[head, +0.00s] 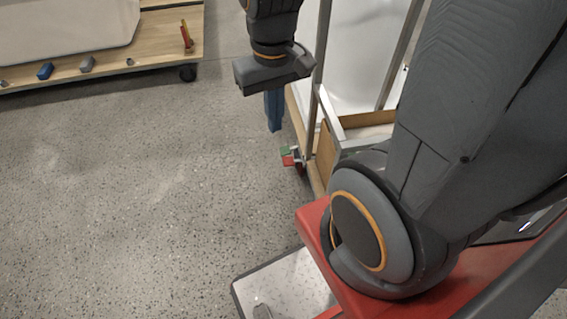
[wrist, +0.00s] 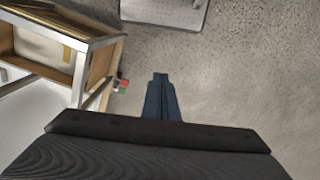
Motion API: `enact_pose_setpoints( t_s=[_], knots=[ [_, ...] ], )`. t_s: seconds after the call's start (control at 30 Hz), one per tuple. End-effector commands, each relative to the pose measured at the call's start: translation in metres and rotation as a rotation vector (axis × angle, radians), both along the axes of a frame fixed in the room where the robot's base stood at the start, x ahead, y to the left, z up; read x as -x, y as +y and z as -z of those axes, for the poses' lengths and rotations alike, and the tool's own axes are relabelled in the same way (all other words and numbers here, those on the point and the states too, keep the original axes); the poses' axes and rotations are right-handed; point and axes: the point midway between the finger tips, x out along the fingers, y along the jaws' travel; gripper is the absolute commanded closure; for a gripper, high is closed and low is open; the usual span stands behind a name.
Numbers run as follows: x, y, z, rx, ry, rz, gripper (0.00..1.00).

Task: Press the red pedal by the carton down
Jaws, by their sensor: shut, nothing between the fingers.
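My gripper (head: 274,126) is shut and empty, its blue fingers pointing down above the floor, left of the metal-framed cart. In the wrist view the fingers (wrist: 160,78) also show closed together. A small red part (head: 288,161), which looks like the pedal, sits low at the cart's near corner with a green part (head: 286,151) beside it. In the wrist view the small red part (wrist: 122,91) lies left of the fingers, apart from them. A brown cardboard-like panel (head: 326,150) stands beside it on the cart; I cannot tell whether it is the carton.
The cart's metal post (head: 317,90) rises close to the right of my gripper. A white tub shell (head: 360,50) stands on the cart. A wooden dolly (head: 100,70) with small blocks stands back left. The speckled floor (head: 130,190) is clear.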

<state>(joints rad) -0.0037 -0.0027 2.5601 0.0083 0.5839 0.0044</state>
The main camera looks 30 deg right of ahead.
Motion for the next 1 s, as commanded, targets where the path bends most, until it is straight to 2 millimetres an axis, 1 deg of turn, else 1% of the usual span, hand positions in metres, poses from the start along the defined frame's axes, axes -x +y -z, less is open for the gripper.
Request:
enact_pose_setpoints(
  t_s=[0.07,0.17,0.27,0.37,0.4,0.47,0.5,0.57,0.6,0.67,0.7,0.77,0.8,0.87,0.9,0.97,1.0],
  knots=[
    [-0.001,0.000,0.001,0.000,0.000,0.002,1.00],
    [-0.013,-0.004,0.012,0.003,-0.001,0.022,1.00],
    [-0.040,-0.012,0.038,0.009,-0.003,0.073,1.00],
    [-0.080,-0.025,0.078,0.019,-0.006,0.152,1.00],
    [-0.098,-0.032,0.096,0.023,-0.010,0.187,1.00],
    [-0.123,-0.042,0.125,0.028,-0.014,0.242,1.00],
    [-0.139,-0.049,0.144,0.031,-0.017,0.277,1.00],
    [-0.161,-0.060,0.173,0.036,-0.021,0.327,1.00],
    [-0.176,-0.068,0.192,0.038,-0.026,0.361,1.00],
    [-0.196,-0.079,0.223,0.042,-0.029,0.412,1.00],
    [-0.209,-0.087,0.243,0.044,-0.034,0.444,1.00],
    [-0.227,-0.099,0.275,0.047,-0.038,0.494,1.00],
    [-0.238,-0.106,0.296,0.048,-0.042,0.525,1.00],
    [-0.254,-0.118,0.329,0.051,-0.047,0.571,1.00],
    [-0.263,-0.126,0.351,0.052,-0.050,0.603,1.00],
    [-0.277,-0.138,0.385,0.053,-0.056,0.649,1.00],
    [-0.285,-0.146,0.407,0.054,-0.059,0.679,1.00]
  ],
)
